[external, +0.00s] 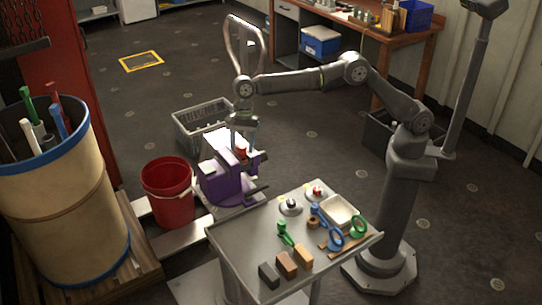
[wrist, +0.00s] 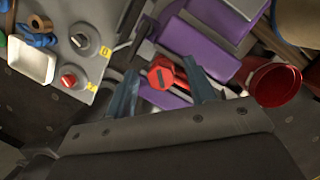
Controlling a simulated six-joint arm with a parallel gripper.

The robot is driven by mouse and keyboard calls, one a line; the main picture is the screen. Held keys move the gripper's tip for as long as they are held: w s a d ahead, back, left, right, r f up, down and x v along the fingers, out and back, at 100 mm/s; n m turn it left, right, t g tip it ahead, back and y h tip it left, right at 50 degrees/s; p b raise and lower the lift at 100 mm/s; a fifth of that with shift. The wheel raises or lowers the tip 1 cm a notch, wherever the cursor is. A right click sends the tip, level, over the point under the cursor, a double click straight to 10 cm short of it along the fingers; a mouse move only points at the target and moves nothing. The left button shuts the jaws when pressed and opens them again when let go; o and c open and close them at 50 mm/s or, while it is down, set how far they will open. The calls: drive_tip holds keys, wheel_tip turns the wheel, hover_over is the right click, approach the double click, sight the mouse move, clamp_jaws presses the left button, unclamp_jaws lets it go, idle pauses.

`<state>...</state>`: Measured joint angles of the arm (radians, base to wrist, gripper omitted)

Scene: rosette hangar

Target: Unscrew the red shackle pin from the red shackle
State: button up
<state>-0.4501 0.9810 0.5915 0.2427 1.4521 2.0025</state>
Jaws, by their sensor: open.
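The red shackle pin (wrist: 161,75) shows in the wrist view as a red, many-sided head with a dark slot. It lies between the two separated fingers of my gripper (wrist: 161,92), with a gap on each side. In the external view my gripper (external: 243,144) points down over the purple vise (external: 222,184), with a small red part (external: 241,154) at its fingertips. The vise also shows in the wrist view (wrist: 190,42). The red shackle's body is mostly hidden, and I cannot tell how far the pin sits in it.
A grey table (external: 237,245) beside the vise holds a white dish (external: 339,211), a green shackle (external: 358,226), a blue shackle (external: 336,238), and several blocks and small parts. A red bucket (external: 168,190) stands left of the vise. A grey crate (external: 202,122) is behind it.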

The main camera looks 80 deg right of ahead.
clamp_jaws()
drive_tip(key=n+g, duration=0.1)
drive_tip(key=n, duration=0.4)
drive_tip(key=shift+n, duration=0.3)
drive_tip(key=n+g+h, duration=0.1)
drive_tip(key=n, duration=0.3)
drive_tip(key=shift+r, duration=0.1)
unclamp_jaws()
